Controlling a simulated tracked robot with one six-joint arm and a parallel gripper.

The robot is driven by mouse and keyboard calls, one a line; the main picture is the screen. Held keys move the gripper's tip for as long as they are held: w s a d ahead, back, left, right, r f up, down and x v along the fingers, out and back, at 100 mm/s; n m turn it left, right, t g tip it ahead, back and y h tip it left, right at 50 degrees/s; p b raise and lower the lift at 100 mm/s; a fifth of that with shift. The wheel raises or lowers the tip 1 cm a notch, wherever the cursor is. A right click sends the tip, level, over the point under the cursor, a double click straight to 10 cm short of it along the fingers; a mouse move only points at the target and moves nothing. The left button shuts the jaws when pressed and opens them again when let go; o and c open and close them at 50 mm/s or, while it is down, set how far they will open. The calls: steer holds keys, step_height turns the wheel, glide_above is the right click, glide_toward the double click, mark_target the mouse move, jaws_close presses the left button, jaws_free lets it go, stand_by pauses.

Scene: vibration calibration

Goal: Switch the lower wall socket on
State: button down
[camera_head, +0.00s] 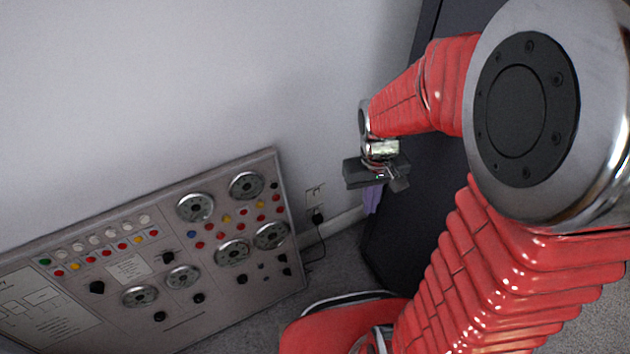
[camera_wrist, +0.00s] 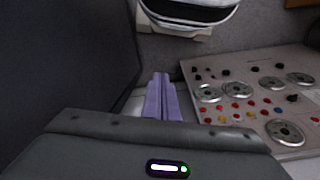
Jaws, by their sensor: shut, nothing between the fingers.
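The wall sockets sit low on the white wall, just right of the control panel, in the head view. The upper socket (camera_head: 315,192) looks bare. The lower socket (camera_head: 312,211) has a black plug (camera_head: 318,217) in it, with a cable hanging to the floor. Its switch is too small to make out. My gripper (camera_head: 371,206) is to the right of the sockets, with its purple fingers pointing down. In the wrist view the fingers (camera_wrist: 161,80) are together and empty. I cannot make out the sockets in the wrist view.
A control panel (camera_head: 215,290) with dials and coloured buttons leans along the wall to the left; the wrist view shows it on the right (camera_wrist: 290,75). A dark cabinet (camera_head: 400,235) stands close by my gripper on the right.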

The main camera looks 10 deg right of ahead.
steer(key=w+d+f+n+t, duration=0.15)
steer(key=f+n, duration=0.25)
steer(key=f, duration=1.3)
steer(key=w+f+n+y, duration=0.1)
steer(key=w+f+n, duration=0.25)
steer(key=f, duration=1.25)
steer(key=w+d+f+n+t, duration=0.15)
steer(key=f+n, duration=0.35)
steer(key=f, duration=1.2)
steer(key=w+a+f+n+t+y, duration=0.1)
steer(key=w+a+f+n+t, duration=0.1)
steer(key=w+a+f+n, duration=0.15)
steer(key=w+a+r+n+t+y, duration=0.1)
steer(key=w+r+n+t, duration=0.3)
steer(key=w, duration=0.5)
steer(key=shift+w+r+n, duration=0.15)
steer(key=shift+r+n, duration=0.65)
steer(key=shift+r, duration=0.05)
steer(key=shift+a, duration=0.15)
glide_toward(317, 214)
step_height(317, 214, down, 3)
steer(key=shift+w+a+f, duration=0.15)
steer(key=shift+w, duration=0.5)
steer(key=shift+w+a+f, duration=0.15)
steer(key=shift+w+a, duration=0.05)
steer(key=shift+w, duration=0.4)
steer(key=shift+w+a+f, duration=0.15)
steer(key=shift+w, duration=0.5)
